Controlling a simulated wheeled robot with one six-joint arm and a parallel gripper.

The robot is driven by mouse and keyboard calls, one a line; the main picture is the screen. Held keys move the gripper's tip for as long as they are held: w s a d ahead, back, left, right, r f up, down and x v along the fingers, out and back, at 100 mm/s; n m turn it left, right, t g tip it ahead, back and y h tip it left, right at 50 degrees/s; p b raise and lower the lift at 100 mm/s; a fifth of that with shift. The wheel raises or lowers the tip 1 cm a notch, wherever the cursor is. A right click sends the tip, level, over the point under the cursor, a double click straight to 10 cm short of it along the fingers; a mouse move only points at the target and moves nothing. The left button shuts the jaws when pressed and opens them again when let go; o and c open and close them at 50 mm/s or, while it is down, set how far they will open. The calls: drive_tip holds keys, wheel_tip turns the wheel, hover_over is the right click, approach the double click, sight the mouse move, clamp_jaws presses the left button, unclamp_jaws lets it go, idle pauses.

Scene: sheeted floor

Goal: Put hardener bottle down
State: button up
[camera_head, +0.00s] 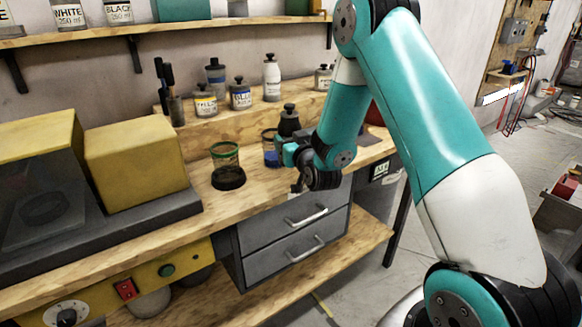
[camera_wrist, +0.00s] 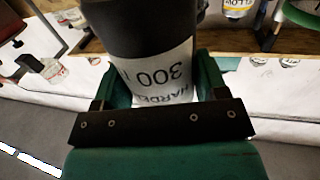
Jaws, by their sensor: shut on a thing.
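The hardener bottle (camera_wrist: 150,65) has a dark body and a white label reading "HARDENER" and "300", upside down in the wrist view. My gripper (camera_wrist: 157,88) is shut on it, with a green finger on each side. In the head view, a dark bottle (camera_head: 288,121) with a black cap stands upright at my gripper (camera_head: 291,154), over the right part of the workbench (camera_head: 258,196). My arm hides part of this area. I cannot tell whether the bottle's base touches the bench.
A green-rimmed cup (camera_head: 225,157) and a blue-filled cup (camera_head: 270,155) stand left of my gripper. Bottles including yellow (camera_head: 205,106), blue (camera_head: 241,98) and a white one (camera_head: 271,80) line the raised ledge. A yellow box (camera_head: 138,165) is at left. Bare wood lies along the front edge.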

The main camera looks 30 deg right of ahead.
drive_tip(key=shift+f+b, duration=1.2)
drive_tip(key=shift+f, duration=0.9)
drive_tip(key=shift+f, duration=0.2)
drive_tip(key=o, duration=1.3)
